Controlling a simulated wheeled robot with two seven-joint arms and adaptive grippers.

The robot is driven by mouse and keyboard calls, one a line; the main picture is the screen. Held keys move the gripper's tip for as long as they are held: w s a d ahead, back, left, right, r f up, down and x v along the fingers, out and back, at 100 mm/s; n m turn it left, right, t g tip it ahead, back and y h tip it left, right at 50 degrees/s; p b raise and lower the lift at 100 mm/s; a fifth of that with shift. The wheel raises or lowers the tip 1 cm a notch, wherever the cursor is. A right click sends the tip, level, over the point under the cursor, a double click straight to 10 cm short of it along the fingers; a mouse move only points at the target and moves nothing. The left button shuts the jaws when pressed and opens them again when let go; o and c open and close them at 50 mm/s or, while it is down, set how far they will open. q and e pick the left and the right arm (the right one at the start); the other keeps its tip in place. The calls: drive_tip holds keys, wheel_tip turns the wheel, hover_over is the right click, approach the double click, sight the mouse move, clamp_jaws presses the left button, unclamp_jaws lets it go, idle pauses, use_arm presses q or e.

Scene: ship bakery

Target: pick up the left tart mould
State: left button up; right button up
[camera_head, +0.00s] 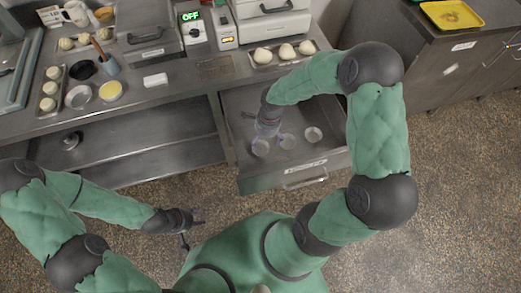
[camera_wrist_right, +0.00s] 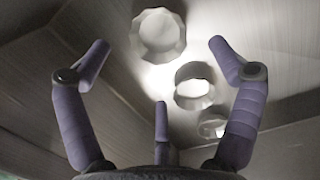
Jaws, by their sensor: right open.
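Three small pale tart moulds sit in a row in the open drawer: the left tart mould (camera_head: 260,148), a middle one (camera_head: 287,141) and a right one (camera_head: 313,134). My right gripper (camera_head: 266,131) is low in the drawer, just above and beside the left mould. In the right wrist view its purple fingers (camera_wrist_right: 155,75) are spread and empty. The largest, nearest-looking mould (camera_wrist_right: 158,35) there lies beyond the fingertips; two others (camera_wrist_right: 193,85) (camera_wrist_right: 212,125) trail to the lower right, partly shadowed. My left gripper (camera_head: 193,226) is open and empty, in front of the counter.
A yellow tray (camera_head: 452,14) is far right. Floor in front is clear.

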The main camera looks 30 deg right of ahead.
sight(260, 150)
drive_tip(key=shift+w+a+f+b, duration=0.15)
drive_tip(key=shift+f+b, duration=0.25)
drive_tip(key=shift+f, duration=0.6)
drive_tip(key=shift+s+a+f+b, duration=0.15)
drive_tip(key=shift+f+b, duration=0.3)
drive_tip(key=shift+f, duration=0.5)
drive_tip(key=shift+w+a+f+b, duration=0.2)
drive_tip(key=shift+f+b, duration=0.2)
drive_tip(key=shift+f, duration=0.6)
drive_tip(key=shift+s, duration=0.1)
drive_tip(key=c, duration=0.9)
